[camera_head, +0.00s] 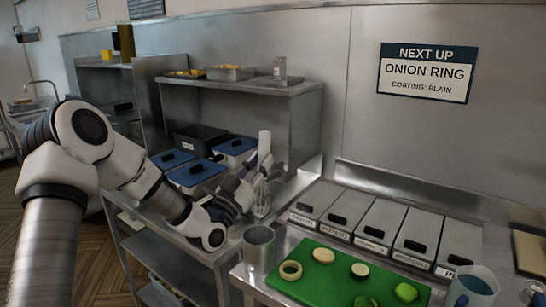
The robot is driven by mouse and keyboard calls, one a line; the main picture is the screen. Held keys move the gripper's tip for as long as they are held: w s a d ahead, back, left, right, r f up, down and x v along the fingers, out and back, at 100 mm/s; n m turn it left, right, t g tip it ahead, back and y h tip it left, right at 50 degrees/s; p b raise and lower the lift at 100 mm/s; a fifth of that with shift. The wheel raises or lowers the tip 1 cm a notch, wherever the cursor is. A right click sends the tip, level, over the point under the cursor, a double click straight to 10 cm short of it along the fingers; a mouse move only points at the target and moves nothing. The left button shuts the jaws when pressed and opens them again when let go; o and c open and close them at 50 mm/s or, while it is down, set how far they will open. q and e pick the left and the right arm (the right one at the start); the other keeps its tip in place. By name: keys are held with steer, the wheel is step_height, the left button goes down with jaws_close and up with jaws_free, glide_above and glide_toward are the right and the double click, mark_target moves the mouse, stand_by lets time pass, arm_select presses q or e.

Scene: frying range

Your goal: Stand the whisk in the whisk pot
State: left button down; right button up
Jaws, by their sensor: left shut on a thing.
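The whisk (262,198) has its wire loops pointing down and a pale handle rising above my gripper. My left gripper (253,178) is shut on it and holds it nearly upright. The fingers hide the middle of the whisk. A grey metal cylinder, which looks like the whisk pot (259,250), stands at the left end of the front counter, nearer to me than the whisk. In the picture the wire loops show just above and behind the pot's rim, apart from it. My right gripper is out of view.
A green board (330,285) with several vegetable slices lies right of the pot. Lidded steel bins (375,222) stand behind it. A blue cup (474,287) is at the lower right. Blue-lidded containers (197,172) and a steel shelf (240,86) are behind my left arm.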

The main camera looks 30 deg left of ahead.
mark_target(257, 215)
arm_select(q)
steer(key=shift+s, duration=0.25)
steer(key=shift+b+v, duration=0.6)
steer(key=shift+v, duration=0.35)
steer(key=f+b, duration=0.1)
steer(key=f, duration=0.1)
steer(key=w+f+b, duration=0.1)
steer(key=shift+w+d+f, duration=0.1)
steer(key=shift+w+f, duration=0.05)
steer(key=shift+f, duration=0.25)
step_height(257, 215, down, 9)
steer(key=b, duration=0.8)
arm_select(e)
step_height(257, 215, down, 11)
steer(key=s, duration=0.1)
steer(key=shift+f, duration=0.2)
arm_select(q)
steer(key=c, duration=0.8)
jaws_free()
steer(key=shift+s, duration=0.2)
steer(key=shift+c, duration=0.2)
steer(key=shift+s, duration=0.1)
